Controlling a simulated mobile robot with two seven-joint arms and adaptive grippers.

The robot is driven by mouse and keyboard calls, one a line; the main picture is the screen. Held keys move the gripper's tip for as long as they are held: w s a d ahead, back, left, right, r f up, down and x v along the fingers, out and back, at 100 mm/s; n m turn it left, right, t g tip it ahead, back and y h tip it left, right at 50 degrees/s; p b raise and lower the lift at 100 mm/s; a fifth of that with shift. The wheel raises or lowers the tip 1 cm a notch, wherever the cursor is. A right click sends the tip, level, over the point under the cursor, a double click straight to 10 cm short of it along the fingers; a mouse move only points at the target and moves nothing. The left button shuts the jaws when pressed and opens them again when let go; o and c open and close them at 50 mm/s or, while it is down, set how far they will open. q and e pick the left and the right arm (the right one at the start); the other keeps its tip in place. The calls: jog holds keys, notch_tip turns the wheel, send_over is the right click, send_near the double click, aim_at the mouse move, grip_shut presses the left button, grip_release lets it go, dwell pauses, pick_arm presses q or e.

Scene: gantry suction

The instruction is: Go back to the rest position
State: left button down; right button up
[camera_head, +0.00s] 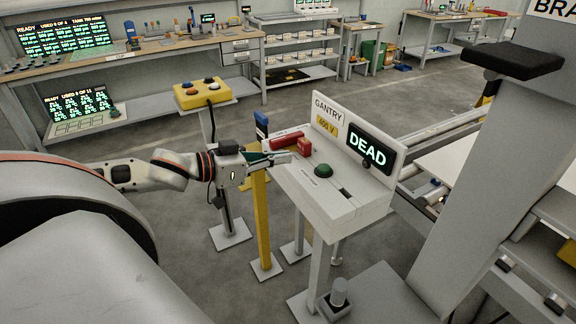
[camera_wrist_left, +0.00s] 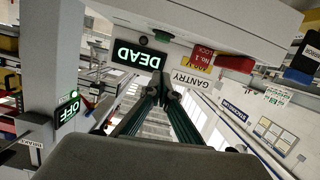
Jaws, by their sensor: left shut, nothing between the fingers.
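My left gripper (camera_head: 292,157) is at the left edge of the white gantry isolator stand (camera_head: 335,200), with its fingers shut and empty. In the left wrist view the fingers (camera_wrist_left: 164,88) meet at the tips with nothing between them. The stand's black display (camera_head: 367,150) reads DEAD. A red handle (camera_head: 287,140) and a red block (camera_head: 304,147) sit on the stand's top just beyond the gripper. The wrist view, turned over, shows a red tag (camera_wrist_left: 200,57) marked LOCK No. 1. My right gripper is out of view.
A green button (camera_head: 323,170) is on the stand top. A yellow post (camera_head: 261,215) with a blue-topped item (camera_head: 261,122) stands close to the gripper. A yellow button box (camera_head: 203,94) stands behind my arm. Benches line the back. Grey floor (camera_head: 185,285) is open at the lower left.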

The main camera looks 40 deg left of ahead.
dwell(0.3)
pick_arm(q)
jog(key=s+a+f+n+y, duration=0.1)
jog(key=s+a+f+y, duration=0.15)
jog(key=f, duration=0.55)
jog(key=s+a+f+g+y, duration=0.1)
jog(key=s+f, duration=0.2)
jog(key=f, duration=0.4)
jog(key=s+a+f+n+y, duration=0.1)
jog(key=s+f, duration=0.1)
jog(key=f, duration=0.6)
jog(key=s+d+f+m+g, duration=0.1)
jog(key=s+d+f, duration=0.3)
jog(key=d+f, duration=0.4)
jog(key=s+d+f+m+g, duration=0.1)
jog(key=s+d+f, duration=0.3)
jog(key=d+f, duration=0.4)
jog(key=d, duration=0.5)
jog(key=shift+s+d+g, duration=0.15)
jog(key=shift+s+g, duration=0.15)
jog(key=shift+g, duration=0.1)
jog(key=shift+f+h, duration=0.1)
jog(key=shift+h, duration=0.15)
